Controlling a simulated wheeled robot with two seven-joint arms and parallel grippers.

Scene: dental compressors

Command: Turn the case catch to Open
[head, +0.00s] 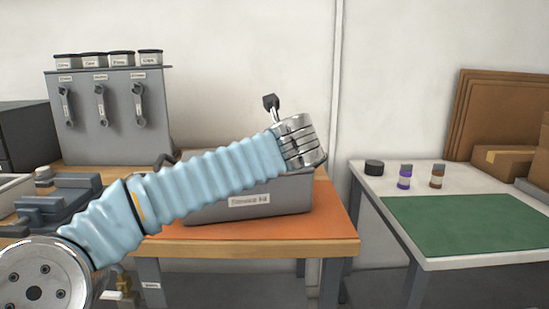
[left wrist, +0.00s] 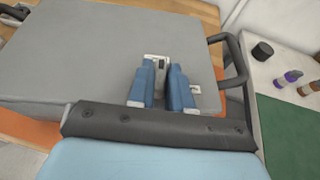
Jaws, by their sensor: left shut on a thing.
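The grey case (head: 250,196), labelled as a service kit, sits on the orange mat (head: 325,213) of the wooden bench. My left arm crosses in front of it in the head view and hides much of it, along with the gripper. In the left wrist view, the lid (left wrist: 95,50) is shut. My left gripper (left wrist: 162,70) has its blue fingers over the lid, shut on the small case catch (left wrist: 161,64). The fingers hide most of the catch, so its direction cannot be told. A small pale plate (left wrist: 195,88) shows right of the fingers; its wording is unreadable. My right gripper is out of view.
A dark handle (left wrist: 232,60) rises at the case's right side. A grey rack (head: 108,115) with several hanging tools stands at the back left. The right table holds a green mat (head: 465,225), a black puck (head: 374,167) and two small bottles (head: 405,177).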

